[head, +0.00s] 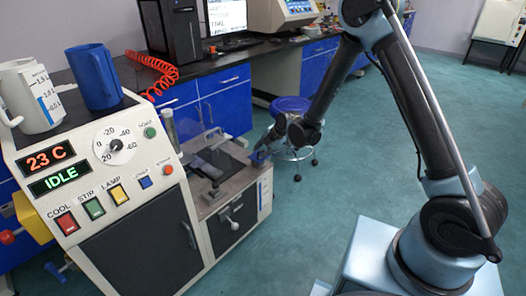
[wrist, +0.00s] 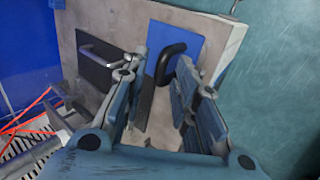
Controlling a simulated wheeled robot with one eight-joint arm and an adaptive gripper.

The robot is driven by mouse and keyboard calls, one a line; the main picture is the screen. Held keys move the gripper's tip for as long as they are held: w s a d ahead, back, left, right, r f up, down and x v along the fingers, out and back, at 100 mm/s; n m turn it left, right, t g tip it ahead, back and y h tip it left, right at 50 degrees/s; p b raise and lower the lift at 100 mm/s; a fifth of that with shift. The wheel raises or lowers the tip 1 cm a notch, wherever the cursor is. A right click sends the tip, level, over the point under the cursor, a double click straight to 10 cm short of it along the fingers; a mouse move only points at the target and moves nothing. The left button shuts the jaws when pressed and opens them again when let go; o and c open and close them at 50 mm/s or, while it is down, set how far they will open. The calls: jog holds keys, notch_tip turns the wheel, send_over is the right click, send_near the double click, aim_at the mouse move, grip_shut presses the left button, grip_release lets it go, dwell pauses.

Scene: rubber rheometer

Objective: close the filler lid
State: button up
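A blue plate with a black curved handle, which looks like the filler lid (wrist: 190,34), lies against a beige machine face in the wrist view. The handle (wrist: 168,62) shows between the fingers of my gripper (wrist: 158,70), which are spread apart. I cannot tell whether a finger touches it. In the head view my gripper (head: 262,152) is at the right edge of the low beige unit (head: 205,203), beside the big control cabinet. The lid is small and mostly hidden by the gripper there, and its angle cannot be told.
A dark panel with a metal handle (wrist: 97,62) is left of the blue plate. The control cabinet (head: 120,200) carries a white jug (head: 28,95) and a blue jug (head: 93,77). A blue stool (head: 291,106) stands behind my gripper.

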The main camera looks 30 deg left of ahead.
jog(key=shift+d+r, duration=0.1)
jog(key=shift+d, duration=0.05)
jog(key=v, duration=1.1)
jog(key=shift+d+r, duration=0.2)
jog(key=shift+r, duration=0.15)
dwell(0.3)
jog(key=w+d+r+m+t+h, duration=0.15)
jog(key=d+r+m, duration=0.3)
jog(key=d, duration=0.65)
jog(key=w+d+r+m+h, duration=0.15)
jog(key=d+r+m, duration=0.35)
jog(key=d, duration=0.7)
jog(key=w+d+r+m, duration=0.35)
jog(key=d+m, duration=0.25)
jog(key=d, duration=0.5)
jog(key=s+d+r+m+h, duration=0.1)
jog(key=s+d+m, duration=0.3)
jog(key=d, duration=0.4)
jog(key=s+d+m+h, duration=0.1)
jog(key=s+d+m, duration=0.3)
jog(key=d, duration=0.4)
jog(key=s+d+f+m+h, duration=0.1)
jog(key=s+d+f+m, duration=0.2)
jog(key=s+d+m, duration=0.6)
jog(key=s+d+g, duration=0.1)
jog(key=s, duration=0.2)
jog(key=shift+f+h, duration=0.35)
jog(key=shift+h, duration=0.05)
